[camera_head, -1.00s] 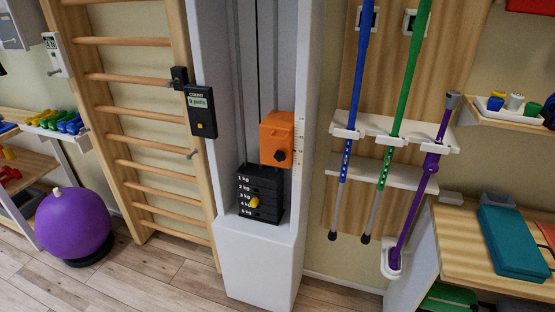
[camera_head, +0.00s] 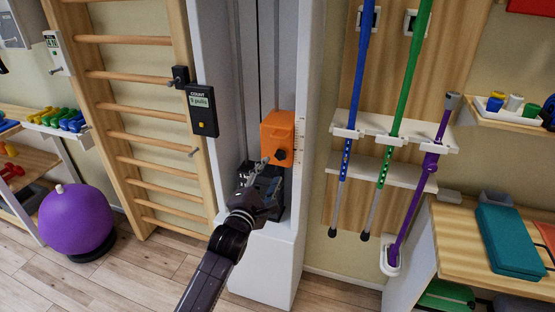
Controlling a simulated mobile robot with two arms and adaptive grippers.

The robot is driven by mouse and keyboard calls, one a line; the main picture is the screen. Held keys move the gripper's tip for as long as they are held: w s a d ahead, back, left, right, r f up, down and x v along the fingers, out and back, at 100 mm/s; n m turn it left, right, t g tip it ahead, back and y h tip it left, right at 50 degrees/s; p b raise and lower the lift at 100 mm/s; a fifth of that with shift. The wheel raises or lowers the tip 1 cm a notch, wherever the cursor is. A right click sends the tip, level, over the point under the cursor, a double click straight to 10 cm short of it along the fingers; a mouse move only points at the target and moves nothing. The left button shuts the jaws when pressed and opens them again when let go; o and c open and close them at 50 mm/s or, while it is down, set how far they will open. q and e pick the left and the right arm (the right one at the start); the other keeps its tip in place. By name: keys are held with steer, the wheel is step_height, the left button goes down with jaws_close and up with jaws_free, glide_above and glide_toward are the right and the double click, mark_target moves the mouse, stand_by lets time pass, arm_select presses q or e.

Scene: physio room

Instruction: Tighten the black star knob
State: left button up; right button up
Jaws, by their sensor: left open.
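The black star knob (camera_head: 281,155) sits on the front of the orange block (camera_head: 279,130) on the white machine column. My left gripper (camera_head: 267,168) is in front of the column, just below and left of the knob. It is open, with its fingers pointing up toward the knob. One fingertip is close to the knob's left side; I cannot tell whether it touches. My left arm and gripper hide most of the black weight stack (camera_head: 284,190) below the block. My right gripper is not in view.
The white column (camera_head: 266,265) encloses the block on both sides. A count display (camera_head: 201,110) hangs on its left edge. Wall bars (camera_head: 140,130) and a purple ball (camera_head: 76,222) stand left. Blue, green and purple poles hang in a rack (camera_head: 395,130) on the right.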

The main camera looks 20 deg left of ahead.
mark_target(280, 157)
arm_select(q)
steer(key=shift+w+d+f, duration=0.1)
steer(key=shift+w+d, duration=0.05)
steer(key=shift+w, duration=3.7)
steer(key=shift+c, duration=0.2)
steer(key=c, duration=1.1)
steer(key=shift+p, duration=0.3)
